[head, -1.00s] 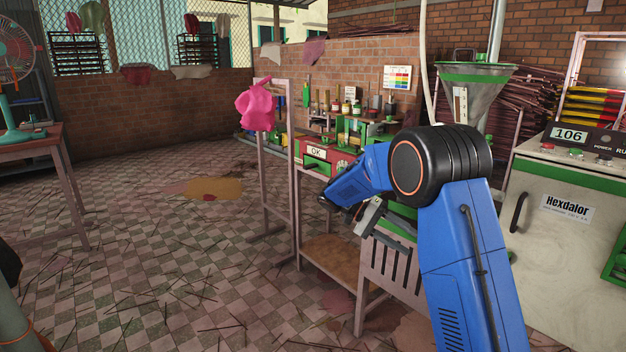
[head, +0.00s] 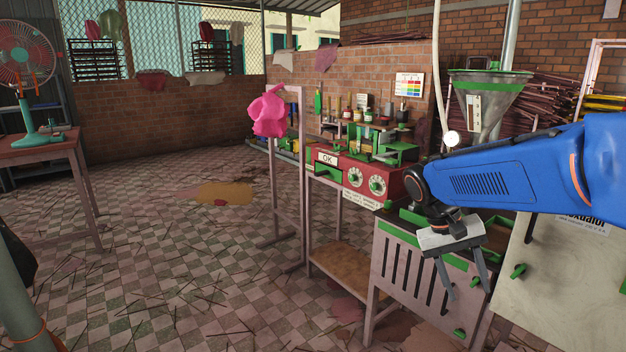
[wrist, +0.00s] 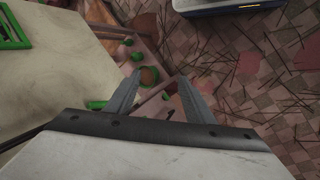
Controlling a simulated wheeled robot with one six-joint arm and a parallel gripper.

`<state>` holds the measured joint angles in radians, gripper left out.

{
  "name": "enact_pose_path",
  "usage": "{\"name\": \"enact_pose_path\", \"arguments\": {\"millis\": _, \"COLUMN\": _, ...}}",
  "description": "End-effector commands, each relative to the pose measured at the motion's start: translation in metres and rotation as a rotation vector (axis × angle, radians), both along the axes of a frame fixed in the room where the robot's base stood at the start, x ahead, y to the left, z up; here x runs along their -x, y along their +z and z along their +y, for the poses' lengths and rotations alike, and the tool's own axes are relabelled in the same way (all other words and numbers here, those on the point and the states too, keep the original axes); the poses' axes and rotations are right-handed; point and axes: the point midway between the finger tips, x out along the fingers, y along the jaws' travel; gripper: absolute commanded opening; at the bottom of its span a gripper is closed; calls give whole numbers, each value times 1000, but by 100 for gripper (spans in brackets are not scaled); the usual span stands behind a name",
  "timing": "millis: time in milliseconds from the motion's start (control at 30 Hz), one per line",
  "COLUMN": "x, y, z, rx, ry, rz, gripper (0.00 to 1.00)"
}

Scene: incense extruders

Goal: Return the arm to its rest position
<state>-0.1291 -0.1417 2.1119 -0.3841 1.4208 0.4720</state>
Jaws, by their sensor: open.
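My gripper (head: 464,290) hangs at the end of my blue arm, in front of the slatted grey cabinet at the right in the head view. Its two fingers point down and stand apart, with nothing between them. In the wrist view my gripper (wrist: 158,84) shows both grey fingers spread over a pinkish frame, green parts and the tiled floor.
A red machine (head: 365,178) with dials and an OK sign stands left of the gripper. A metal funnel (head: 483,105) rises behind the arm. A pink cloth (head: 268,112) hangs on a frame. The tiled floor (head: 190,260) at left is open, with scattered sticks. A fan (head: 28,75) stands on a table.

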Motion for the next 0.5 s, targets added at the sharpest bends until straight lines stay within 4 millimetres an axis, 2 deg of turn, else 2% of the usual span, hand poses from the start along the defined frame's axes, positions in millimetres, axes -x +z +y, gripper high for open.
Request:
{"name": "enact_pose_path", "arguments": {"millis": 100, "x": 26, "y": 1, "z": 2, "rx": -66, "ry": 35, "rz": -53, "gripper": 48}}
{"name": "enact_pose_path", "arguments": {"millis": 500, "x": 100, "y": -10, "z": 19, "rx": -250, "ry": 168, "rz": -252, "gripper": 48}}
